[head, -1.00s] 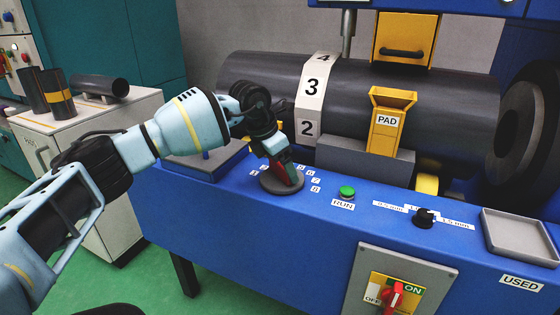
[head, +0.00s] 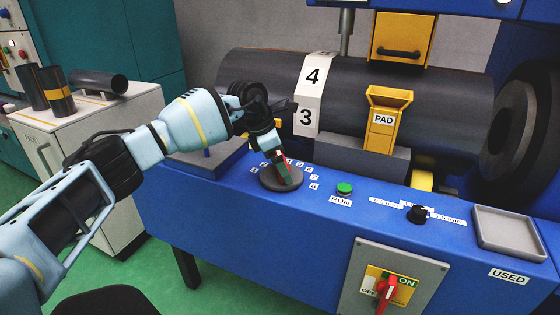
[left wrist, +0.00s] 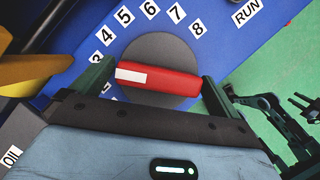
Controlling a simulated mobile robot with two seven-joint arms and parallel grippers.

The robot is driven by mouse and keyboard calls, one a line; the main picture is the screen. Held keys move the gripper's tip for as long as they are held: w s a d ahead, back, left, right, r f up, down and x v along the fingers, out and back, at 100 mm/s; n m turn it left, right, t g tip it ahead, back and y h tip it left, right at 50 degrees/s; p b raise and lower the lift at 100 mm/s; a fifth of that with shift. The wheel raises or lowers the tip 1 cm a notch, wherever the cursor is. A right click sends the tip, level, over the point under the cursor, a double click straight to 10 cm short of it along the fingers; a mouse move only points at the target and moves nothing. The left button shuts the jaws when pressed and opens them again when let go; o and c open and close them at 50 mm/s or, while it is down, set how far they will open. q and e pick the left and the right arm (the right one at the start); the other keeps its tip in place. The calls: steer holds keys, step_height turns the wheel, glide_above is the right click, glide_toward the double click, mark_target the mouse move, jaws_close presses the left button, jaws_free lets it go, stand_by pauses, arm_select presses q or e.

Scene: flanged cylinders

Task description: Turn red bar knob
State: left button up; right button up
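The red bar knob (left wrist: 160,80) lies on a round dark grey disc (left wrist: 180,50) on the blue panel, with a white mark at its left end in the left wrist view. Numbers including 3 to 8 ring the disc; the mark's end faces the lower numbers. My left gripper (left wrist: 158,84) is open around the bar, one finger near each end. Whether the fingers touch it I cannot tell. In the head view my left gripper (head: 281,172) is down at the disc and mostly hides the bar. My right gripper is not in view.
A dark roller with a numbered white band (head: 311,95) showing 4 and 3 lies behind. A yellow PAD holder (head: 385,120) stands in front of it. Right of the disc are a green RUN button (head: 344,189), a black knob (head: 417,214), a grey tray (head: 510,230) and a red switch (head: 386,291).

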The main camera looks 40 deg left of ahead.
mark_target(271, 175)
arm_select(q)
steer(key=v, duration=0.8)
steer(key=shift+f, duration=0.1)
stand_by(0.6)
